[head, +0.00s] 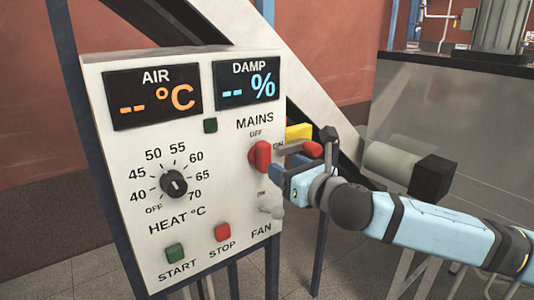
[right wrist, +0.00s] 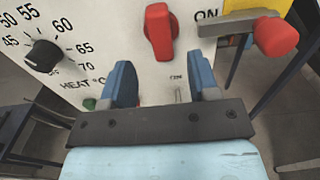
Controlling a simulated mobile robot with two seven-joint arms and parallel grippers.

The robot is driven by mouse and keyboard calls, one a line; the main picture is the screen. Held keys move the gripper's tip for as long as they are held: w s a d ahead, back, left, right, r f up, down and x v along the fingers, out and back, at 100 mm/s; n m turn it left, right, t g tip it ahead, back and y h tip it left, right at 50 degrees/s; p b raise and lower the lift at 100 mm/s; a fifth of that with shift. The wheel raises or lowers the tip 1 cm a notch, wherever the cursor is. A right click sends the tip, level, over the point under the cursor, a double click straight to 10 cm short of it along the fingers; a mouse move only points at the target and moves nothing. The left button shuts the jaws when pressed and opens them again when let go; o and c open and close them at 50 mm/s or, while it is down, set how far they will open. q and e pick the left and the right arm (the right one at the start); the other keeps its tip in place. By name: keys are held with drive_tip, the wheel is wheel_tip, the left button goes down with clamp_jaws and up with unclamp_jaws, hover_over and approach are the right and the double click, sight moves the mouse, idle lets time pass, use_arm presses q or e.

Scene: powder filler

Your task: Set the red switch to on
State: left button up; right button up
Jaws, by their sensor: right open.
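The red MAINS switch (head: 260,157) is a rotary handle on the white control panel (head: 130,215). Its handle stands upright, with OFF printed above it and ON to its right. In the right wrist view the red switch (right wrist: 158,32) shows just beyond and above the fingertips. My right gripper (head: 277,178) is open and empty in front of the panel, to the lower right of the switch. In the right wrist view its two blue fingers (right wrist: 162,78) are spread apart, with nothing between them. My left gripper is out of view.
A grey lever with a red end (right wrist: 275,37) sits right of the switch, by a yellow part (head: 298,132). The FAN toggle (head: 271,210) is below. The heat dial (head: 173,184), green START button (head: 175,252) and red STOP button (head: 222,232) are left.

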sight(268, 157)
drive_tip(key=p+x, duration=0.1)
drive_tip(key=x, duration=0.6)
drive_tip(key=shift+w+a, duration=0.1)
drive_tip(key=shift+w, duration=0.05)
drive_tip(key=c, duration=0.9)
